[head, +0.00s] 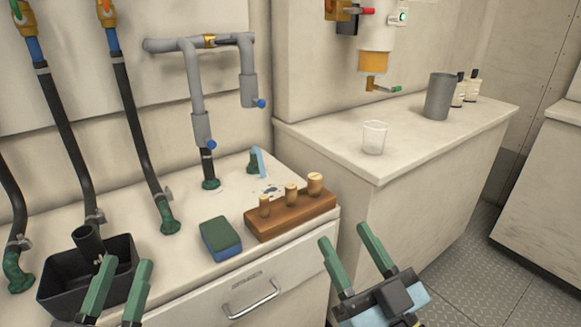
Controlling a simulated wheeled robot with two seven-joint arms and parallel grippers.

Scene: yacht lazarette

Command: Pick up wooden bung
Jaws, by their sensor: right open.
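Several details of the bungs are small, but three light wooden bungs, a left one (264,206), a middle one (291,195) and a right one (315,184), stand upright in a row in a brown wooden block (290,217). The block lies near the front edge of the left counter. My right gripper (344,234) is open and empty, to the right of the block and in front of the counters. My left gripper (126,261) is open, low at the left, in front of part of a black bin. Neither gripper touches a bung.
A green and blue sponge (221,238) lies left of the block. The black bin (62,297) holds a dark tube. Hoses and pipes rise behind. A clear cup (374,137) and grey canister (438,96) stand on the right counter (420,150). A drawer handle (251,300) sticks out in front.

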